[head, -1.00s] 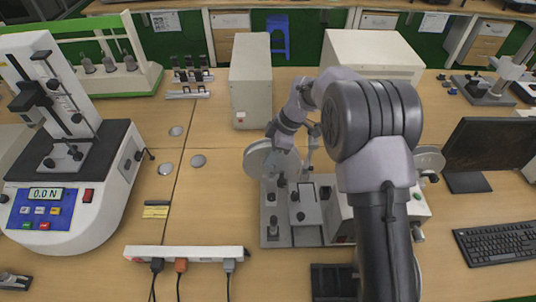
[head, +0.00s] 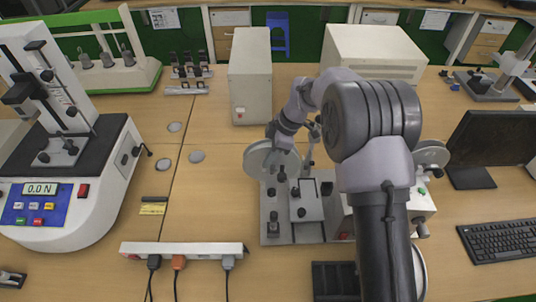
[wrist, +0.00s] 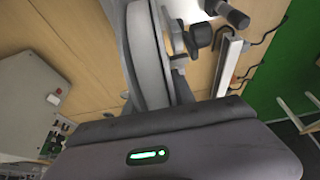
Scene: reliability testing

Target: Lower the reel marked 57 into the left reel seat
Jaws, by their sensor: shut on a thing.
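A pale grey reel (head: 257,160) stands on edge at the left end of the grey test fixture (head: 273,208) in the head view. It fills the upper middle of the wrist view, nearly edge-on (wrist: 147,60). No marking on it can be read. My gripper (head: 274,154) is shut on the reel near its upper right part; the fingertips are small and partly hidden. The left reel seat is hidden by the reel and my gripper, so I cannot tell whether the reel touches it. Another grey reel (head: 433,154) shows right of my arm.
A force tester (head: 55,205) stands at left and a power strip (head: 195,249) lies in front. A tall beige box (head: 250,80) stands behind the reel. A monitor (head: 492,140) and keyboard (head: 500,245) are at right.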

